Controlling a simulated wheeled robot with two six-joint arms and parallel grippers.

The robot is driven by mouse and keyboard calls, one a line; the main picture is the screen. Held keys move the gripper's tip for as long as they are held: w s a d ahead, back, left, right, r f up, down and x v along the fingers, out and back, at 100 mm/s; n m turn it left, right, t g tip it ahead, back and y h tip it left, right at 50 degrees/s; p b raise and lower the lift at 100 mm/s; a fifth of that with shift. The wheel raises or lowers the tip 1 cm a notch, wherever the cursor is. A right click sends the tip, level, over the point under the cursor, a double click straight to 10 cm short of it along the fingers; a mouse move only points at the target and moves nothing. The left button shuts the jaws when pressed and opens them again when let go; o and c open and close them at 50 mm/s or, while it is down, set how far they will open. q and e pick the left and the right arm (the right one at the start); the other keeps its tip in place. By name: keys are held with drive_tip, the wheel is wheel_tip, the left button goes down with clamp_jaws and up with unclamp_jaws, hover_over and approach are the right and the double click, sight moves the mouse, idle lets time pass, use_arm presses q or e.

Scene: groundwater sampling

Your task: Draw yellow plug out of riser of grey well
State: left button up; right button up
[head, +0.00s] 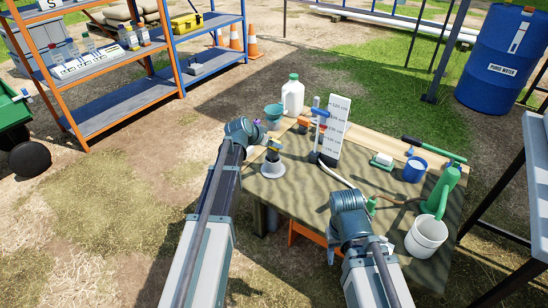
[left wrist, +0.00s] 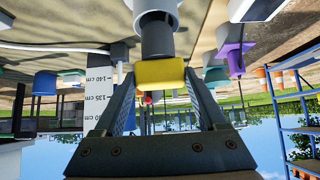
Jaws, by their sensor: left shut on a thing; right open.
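The grey well shows in the head view as a short dark riser (head: 272,163) on a white round base (head: 271,172), at the left side of the table. In the left wrist view, which is upside down, the riser (left wrist: 158,38) and a yellow plug (left wrist: 161,73) meet end to end; how deep the plug sits is hidden. My left gripper (left wrist: 160,88) has its fingers on both sides of the plug and is shut on it. In the head view the plug (head: 273,154) is partly hidden by my left gripper. My right gripper (head: 350,205) is over the table's front; its fingertips are hidden.
A white jug (head: 292,95), a teal funnel (head: 273,112) and a depth board (head: 332,130) stand behind the well. A hose (head: 337,176) crosses the table (head: 300,195). A white bucket (head: 426,236), blue mug (head: 414,171) and green can (head: 441,188) crowd the right.

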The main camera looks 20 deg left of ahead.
use_arm(q)
drive_tip(key=shift+r+p, duration=0.95)
drive_tip(key=shift+r, duration=0.15)
drive_tip(key=shift+d, duration=0.1)
